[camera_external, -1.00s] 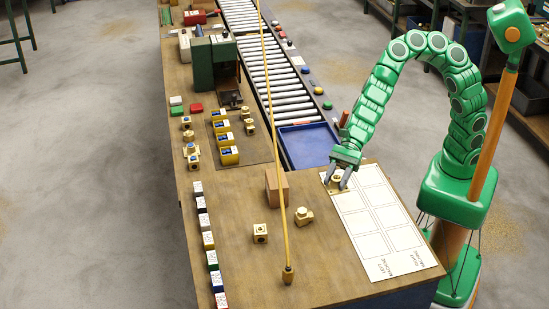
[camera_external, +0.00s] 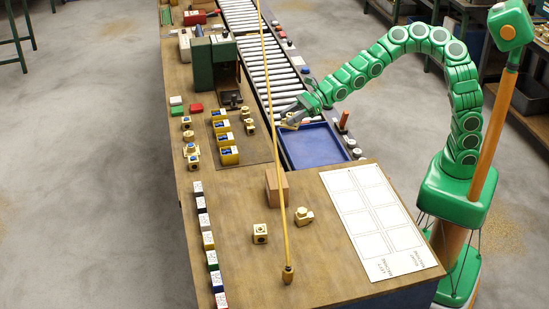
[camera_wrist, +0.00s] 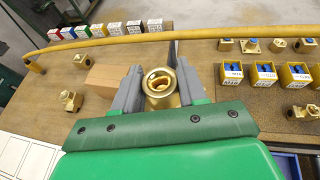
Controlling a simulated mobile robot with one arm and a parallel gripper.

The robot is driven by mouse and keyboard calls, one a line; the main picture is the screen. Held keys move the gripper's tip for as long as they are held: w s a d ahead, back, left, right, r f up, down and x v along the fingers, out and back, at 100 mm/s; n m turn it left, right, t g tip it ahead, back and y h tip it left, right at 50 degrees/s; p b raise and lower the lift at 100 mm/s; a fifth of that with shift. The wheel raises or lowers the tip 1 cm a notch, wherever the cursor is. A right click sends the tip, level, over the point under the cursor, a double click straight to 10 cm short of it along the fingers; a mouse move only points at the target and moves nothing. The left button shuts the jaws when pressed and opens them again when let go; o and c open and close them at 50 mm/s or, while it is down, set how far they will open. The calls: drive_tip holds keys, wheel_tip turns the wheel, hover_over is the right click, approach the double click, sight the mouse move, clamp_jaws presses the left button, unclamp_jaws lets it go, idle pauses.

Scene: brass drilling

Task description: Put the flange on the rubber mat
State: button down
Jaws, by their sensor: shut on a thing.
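The flange, a brass piece with a round open collar, shows in the wrist view (camera_wrist: 160,84) between the two grey fingers. My gripper (camera_external: 291,118) is shut on it and holds it in the air near the far-left corner of the blue tray; the flange is small and partly hidden by the fingers there. A darker, mat-like rectangle (camera_external: 258,153) on the wooden bench, left of my gripper, looks like the rubber mat. Yellow bins and small brass parts stand on it.
A yellow pole (camera_external: 273,100) slants across the external view, between my gripper and the dark rectangle. A brown block (camera_external: 277,188), brass fittings (camera_external: 303,217) and a white marked sheet (camera_external: 377,220) are on the near bench. A green machine (camera_external: 213,65) stands beyond the bins.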

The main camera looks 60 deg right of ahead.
drive_tip(key=w+d+m+t+h, duration=0.25)
drive_tip(key=w+d, duration=0.45)
drive_tip(key=d, duration=0.5)
hover_over(258, 153)
drive_tip(key=shift+g+y, duration=0.25)
drive_tip(key=shift+d+f, duration=0.15)
drive_tip(key=shift+f, duration=11.35)
drive_tip(key=shift+w+f, duration=0.15)
drive_tip(key=shift+f, duration=1.3)
drive_tip(key=shift+f, duration=0.15)
drive_tip(key=c, duration=0.6)
unclamp_jaws()
